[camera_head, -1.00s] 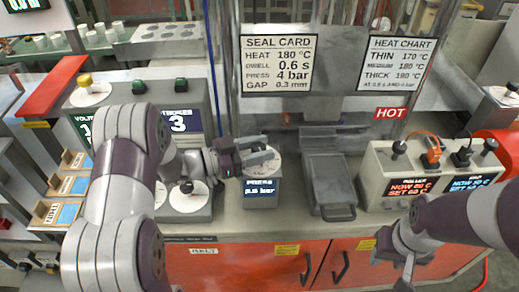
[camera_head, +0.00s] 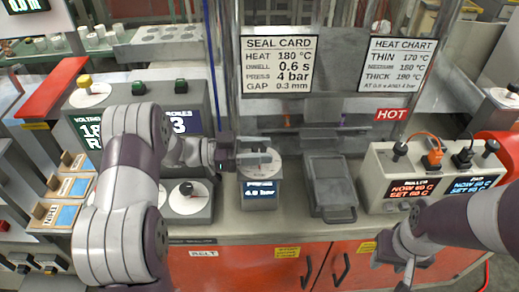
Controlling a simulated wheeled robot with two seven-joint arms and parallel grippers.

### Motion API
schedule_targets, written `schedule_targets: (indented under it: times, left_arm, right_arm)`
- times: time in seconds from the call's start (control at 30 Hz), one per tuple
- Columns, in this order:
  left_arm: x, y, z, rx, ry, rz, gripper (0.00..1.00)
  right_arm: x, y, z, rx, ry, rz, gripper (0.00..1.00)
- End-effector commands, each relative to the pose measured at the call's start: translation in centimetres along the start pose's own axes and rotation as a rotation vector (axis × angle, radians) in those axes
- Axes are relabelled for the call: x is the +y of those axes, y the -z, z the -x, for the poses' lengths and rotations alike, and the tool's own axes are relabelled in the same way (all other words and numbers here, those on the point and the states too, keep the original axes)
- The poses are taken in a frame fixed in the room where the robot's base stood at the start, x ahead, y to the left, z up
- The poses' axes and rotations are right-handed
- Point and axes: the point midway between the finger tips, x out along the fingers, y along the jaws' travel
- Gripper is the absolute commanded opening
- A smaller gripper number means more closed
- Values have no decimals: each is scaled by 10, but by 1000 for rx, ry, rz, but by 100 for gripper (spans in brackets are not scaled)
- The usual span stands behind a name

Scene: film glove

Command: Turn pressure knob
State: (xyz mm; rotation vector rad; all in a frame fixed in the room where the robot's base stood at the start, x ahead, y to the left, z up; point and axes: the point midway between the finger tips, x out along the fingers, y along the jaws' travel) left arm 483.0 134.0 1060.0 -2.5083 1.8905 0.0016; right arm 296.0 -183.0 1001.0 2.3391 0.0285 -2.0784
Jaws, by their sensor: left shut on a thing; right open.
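The pressure knob sits on a round white dial (camera_head: 262,170) on top of a small grey box. The box's display (camera_head: 261,190) is labelled PRESS and seems to read 4.0 bar, though the digits are small. My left gripper (camera_head: 262,157) reaches in from the left, low over the dial, and is shut on the knob, which its fingers mostly hide. My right gripper (camera_head: 396,272) is open and empty at the lower right, in front of the red cabinet, away from the dial.
A seal card (camera_head: 278,64) above lists PRESS 4 bar. A grey tray (camera_head: 328,185) stands right of the pressure box. A heater box (camera_head: 420,180) with several plugs is further right, under a red HOT sign (camera_head: 391,114). Another dial (camera_head: 187,195) lies left.

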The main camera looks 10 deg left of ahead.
Motion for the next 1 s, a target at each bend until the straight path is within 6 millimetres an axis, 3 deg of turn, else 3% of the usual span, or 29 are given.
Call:
schedule_targets:
  times: [0.07,0.1,0.13,0.47,0.57,0.8,1.0]
  left_arm:
    - [0,0,0,0,1,1,14]
    - [0,0,0,0,1,0,57]
    - [0,0,0,0,1,0,64]
    - [0,-1,5,0,2,0,64]
    - [-1,-2,22,1,5,-1,64]
    - [-1,-4,88,1,6,0,64]
    - [0,-2,122,1,2,1,64]
  right_arm:
    - [0,0,0,0,0,0,43]
    - [0,0,0,0,0,0,43]
    - [0,0,0,0,0,0,43]
    - [0,0,-2,0,0,0,43]
    - [0,-1,-7,0,0,0,43]
    - [0,-2,-21,0,0,0,43]
    - [0,-3,-26,0,0,0,43]
